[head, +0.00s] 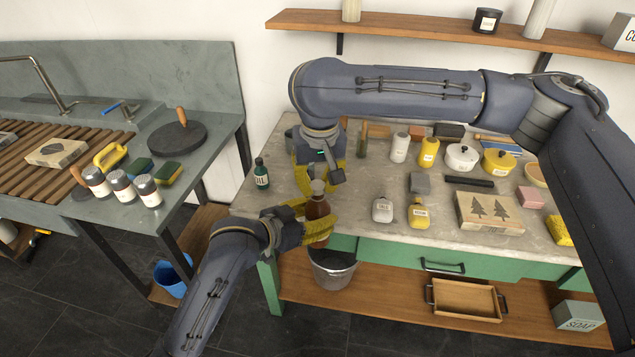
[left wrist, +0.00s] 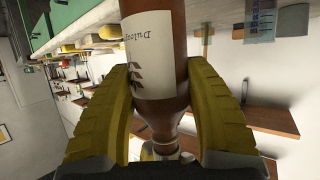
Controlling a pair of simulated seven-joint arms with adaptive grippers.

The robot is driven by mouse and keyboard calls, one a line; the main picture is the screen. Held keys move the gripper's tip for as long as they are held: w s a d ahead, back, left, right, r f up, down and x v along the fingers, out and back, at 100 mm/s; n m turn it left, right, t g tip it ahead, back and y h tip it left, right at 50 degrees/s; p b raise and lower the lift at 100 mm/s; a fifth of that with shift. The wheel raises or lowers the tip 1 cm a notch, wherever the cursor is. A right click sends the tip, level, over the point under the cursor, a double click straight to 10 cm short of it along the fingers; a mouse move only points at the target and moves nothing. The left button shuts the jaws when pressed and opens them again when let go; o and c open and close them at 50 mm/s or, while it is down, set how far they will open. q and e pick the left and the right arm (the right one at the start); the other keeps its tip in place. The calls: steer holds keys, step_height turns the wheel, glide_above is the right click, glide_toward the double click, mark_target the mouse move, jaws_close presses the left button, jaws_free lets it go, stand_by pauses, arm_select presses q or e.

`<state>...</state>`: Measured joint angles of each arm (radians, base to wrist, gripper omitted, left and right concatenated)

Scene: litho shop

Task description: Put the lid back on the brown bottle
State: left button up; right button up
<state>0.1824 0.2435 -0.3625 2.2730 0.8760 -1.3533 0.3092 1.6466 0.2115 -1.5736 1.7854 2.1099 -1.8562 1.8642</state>
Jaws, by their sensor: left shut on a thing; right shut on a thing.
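The brown bottle (head: 318,211) stands about upright in the head view, in front of the workbench's left part. My left gripper (head: 317,224) is shut around its body. In the left wrist view the bottle (left wrist: 158,60), with a pale label, lies between the two yellow fingers, its neck towards the bottom. My right gripper (head: 320,181) points down just above the bottle and is shut on a small pale lid (head: 318,187). The lid is at the bottle's mouth in the head view. Whether it touches or sits on the neck I cannot tell.
A green bottle (head: 262,175) stands on the workbench (head: 350,212) left of the grippers. Small white (head: 382,210) and yellow (head: 418,214) bottles stand to the right. A metal bucket (head: 332,270) is below the brown bottle. A wooden shelf (head: 430,32) runs along the wall.

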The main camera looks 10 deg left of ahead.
steer(key=shift+f, duration=0.6)
steer(key=m, duration=0.3)
steer(key=shift+r+m, duration=0.1)
steer(key=shift+m, duration=0.2)
steer(key=m+h, duration=0.1)
steer(key=m, duration=0.2)
steer(key=shift+a+m, duration=0.1)
steer(key=shift+m, duration=0.3)
steer(key=m, duration=0.6)
steer(key=shift+h, duration=0.3)
steer(key=shift+o, duration=0.4)
steer(key=m+g, duration=0.1)
steer(key=m, duration=0.4)
steer(key=shift+s+m, duration=0.1)
steer(key=shift+m, duration=0.2)
steer(key=m, duration=0.4)
steer(key=shift+m, duration=0.3)
steer(key=shift+c, duration=0.4)
